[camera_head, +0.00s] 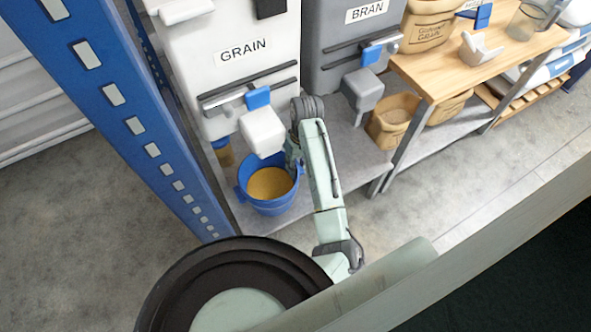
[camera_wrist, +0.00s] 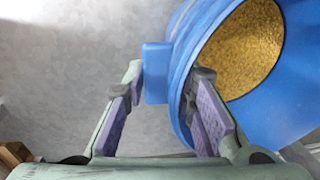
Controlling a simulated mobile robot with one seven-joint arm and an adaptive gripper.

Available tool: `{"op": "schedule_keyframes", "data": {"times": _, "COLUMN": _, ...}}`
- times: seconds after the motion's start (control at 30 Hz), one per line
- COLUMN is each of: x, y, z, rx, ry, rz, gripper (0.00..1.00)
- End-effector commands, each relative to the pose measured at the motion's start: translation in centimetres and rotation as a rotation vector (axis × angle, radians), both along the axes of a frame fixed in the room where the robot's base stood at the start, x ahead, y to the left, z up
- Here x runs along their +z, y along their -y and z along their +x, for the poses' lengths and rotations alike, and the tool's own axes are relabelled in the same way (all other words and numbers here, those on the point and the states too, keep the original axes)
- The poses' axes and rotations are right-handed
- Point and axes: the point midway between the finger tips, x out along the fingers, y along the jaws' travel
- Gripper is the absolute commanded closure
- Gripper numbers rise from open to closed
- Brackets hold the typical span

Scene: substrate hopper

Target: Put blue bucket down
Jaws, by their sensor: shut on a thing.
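The blue bucket (camera_head: 243,192) is below the white grain hopper's spout in the head view, with yellow-brown grain inside. I cannot tell whether its base touches the grey shelf under it. In the wrist view the bucket (camera_wrist: 295,110) fills the right side, its mouth showing the grain. My gripper (camera_wrist: 168,85) is shut on the bucket at its near side, with a blue tab between the purple-padded fingers. In the head view my gripper (camera_head: 292,156) is at the bucket's upper right edge, its fingers partly hidden.
The white grain hopper (camera_head: 228,80) and grey bran hopper (camera_head: 345,50) stand behind. A blue rack post (camera_head: 130,110) rises at left. A grain sack (camera_head: 392,120) sits on the low shelf (camera_head: 345,150) at right, by a wooden table (camera_head: 470,72). Concrete floor is clear in front.

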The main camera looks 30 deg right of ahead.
Motion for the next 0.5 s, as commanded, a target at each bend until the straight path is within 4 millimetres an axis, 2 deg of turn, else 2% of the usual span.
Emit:
{"op": "schedule_keyframes", "data": {"times": 0.1, "x": 0.1, "y": 0.0, "z": 0.8, "rx": 0.0, "ry": 0.002, "rz": 0.0, "gripper": 1.0}}
{"op": "schedule_keyframes", "data": {"times": 0.23, "x": -0.5, "y": 0.0, "z": 0.8, "rx": 0.0, "ry": 0.003, "rz": 0.001, "gripper": 1.0}}
{"op": "schedule_keyframes", "data": {"times": 0.5, "x": -3.4, "y": 0.0, "z": 0.8, "rx": -0.001, "ry": 0.003, "rz": 0.0, "gripper": 1.0}}
